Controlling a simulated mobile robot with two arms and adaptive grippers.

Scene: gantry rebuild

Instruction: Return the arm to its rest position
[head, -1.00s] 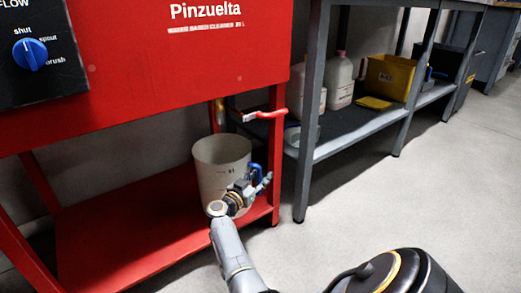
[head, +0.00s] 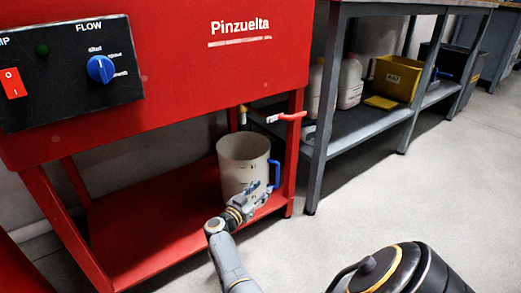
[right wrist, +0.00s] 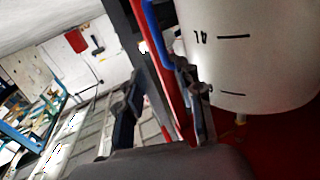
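My right gripper (head: 262,190) is low in front of the white bucket in the head view, its fingers pointing up and to the right. In the right wrist view its two fingers (right wrist: 157,77) stand apart with nothing held between them. The white bucket (head: 242,158) stands upright on the red lower shelf; its blue handle (head: 275,174) faces right. The wrist view shows the bucket wall (right wrist: 265,60) with scale marks, and the blue handle (right wrist: 158,30) close beside the right-hand finger. Whether they touch is unclear. My left gripper is not in view.
The red washer (head: 180,80) with its control panel (head: 65,70) rises above the shelf (head: 150,215). A grey bench (head: 365,130) holds white jugs and a yellow bin (head: 395,77). The floor (head: 440,190) to the right is clear.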

